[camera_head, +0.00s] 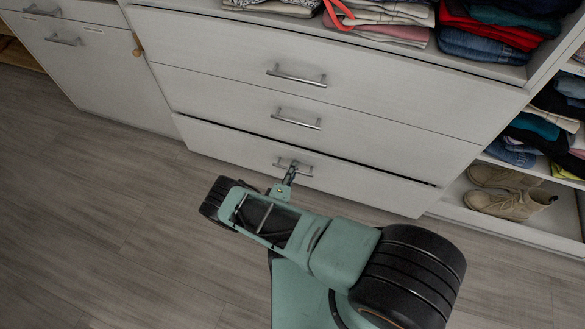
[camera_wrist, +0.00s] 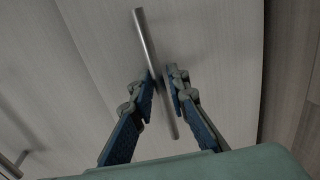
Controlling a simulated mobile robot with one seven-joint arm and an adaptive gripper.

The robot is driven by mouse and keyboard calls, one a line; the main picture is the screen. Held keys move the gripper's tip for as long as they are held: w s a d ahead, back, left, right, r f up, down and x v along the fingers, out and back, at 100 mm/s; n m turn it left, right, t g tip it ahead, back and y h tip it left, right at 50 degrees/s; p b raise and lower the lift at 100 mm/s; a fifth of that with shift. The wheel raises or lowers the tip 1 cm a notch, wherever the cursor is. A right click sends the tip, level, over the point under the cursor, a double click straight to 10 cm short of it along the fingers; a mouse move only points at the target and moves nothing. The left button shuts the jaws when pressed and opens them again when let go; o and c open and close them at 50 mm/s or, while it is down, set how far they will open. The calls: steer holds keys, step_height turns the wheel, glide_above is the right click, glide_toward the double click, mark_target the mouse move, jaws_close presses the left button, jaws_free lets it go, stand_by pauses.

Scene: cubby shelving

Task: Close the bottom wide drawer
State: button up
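The bottom wide drawer (camera_head: 240,153) is a pale wood front at the base of the cabinet. It stands slightly out, with a dark gap along its top edge. Its metal bar handle (camera_head: 305,170) is partly hidden behind my gripper (camera_head: 289,174), which is at the handle. In the wrist view the bar handle (camera_wrist: 146,38) runs between the two blue-padded fingers of my gripper (camera_wrist: 161,77). The fingers are apart around the bar, with a small gap on the right side. The bar looks close to the left fingertip; I cannot tell whether they touch.
Two wide drawers (camera_head: 230,100) above look shut. Folded clothes (camera_head: 390,12) fill the shelf over them. Boots (camera_head: 505,193) stand in an open cubby at right. A cabinet door (camera_head: 95,75) is at left. The wooden floor (camera_head: 100,220) is clear at left.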

steer(key=shift+c, duration=0.3)
jaws_close()
steer(key=shift+w, duration=0.15)
